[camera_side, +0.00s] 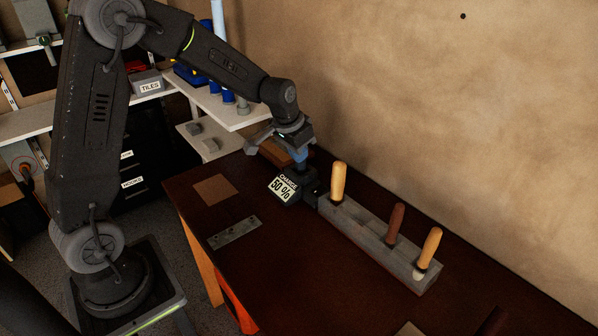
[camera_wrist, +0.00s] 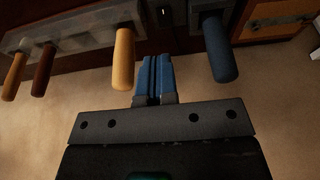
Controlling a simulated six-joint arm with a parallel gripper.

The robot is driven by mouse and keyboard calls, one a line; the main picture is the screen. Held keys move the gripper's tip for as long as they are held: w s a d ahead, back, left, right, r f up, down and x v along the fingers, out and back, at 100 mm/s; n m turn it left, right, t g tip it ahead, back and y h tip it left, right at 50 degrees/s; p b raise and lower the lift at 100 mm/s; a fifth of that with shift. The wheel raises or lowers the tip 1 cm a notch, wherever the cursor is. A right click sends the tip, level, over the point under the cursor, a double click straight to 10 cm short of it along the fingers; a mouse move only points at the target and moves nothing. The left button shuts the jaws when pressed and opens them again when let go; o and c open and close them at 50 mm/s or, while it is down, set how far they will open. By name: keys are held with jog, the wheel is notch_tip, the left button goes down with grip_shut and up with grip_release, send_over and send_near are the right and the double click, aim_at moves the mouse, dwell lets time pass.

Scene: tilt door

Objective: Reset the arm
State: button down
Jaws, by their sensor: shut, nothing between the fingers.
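My gripper (camera_wrist: 153,62) shows in the wrist view with its two blue fingers together and nothing between them. In the side view, my gripper (camera_side: 296,150) is above the back of the dark red-brown table, near the block of handles. A blue handle (camera_wrist: 219,48) stands right of the fingers in the wrist view, apart from them. A light wooden handle (camera_wrist: 124,58) is just left of the fingers. In the side view I cannot clearly separate the blue fingertips from the blue handle. No door can be made out.
A grey block (camera_side: 375,240) holds two light handles and a dark one. A metal plate (camera_side: 234,232) and a brown square (camera_side: 216,190) lie on the table (camera_side: 300,270). The wall (camera_side: 450,100) is close behind.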

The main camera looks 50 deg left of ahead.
jog(key=s+d+r+t, duration=0.1)
jog(key=s+d+r, duration=0.5)
jog(key=s+r, duration=0.55)
jog(key=s+d+r+t, duration=0.1)
jog(key=s+d, duration=0.2)
jog(key=s, duration=1)
jog(key=shift+s+r, duration=0.3)
jog(key=shift+r, duration=0.05)
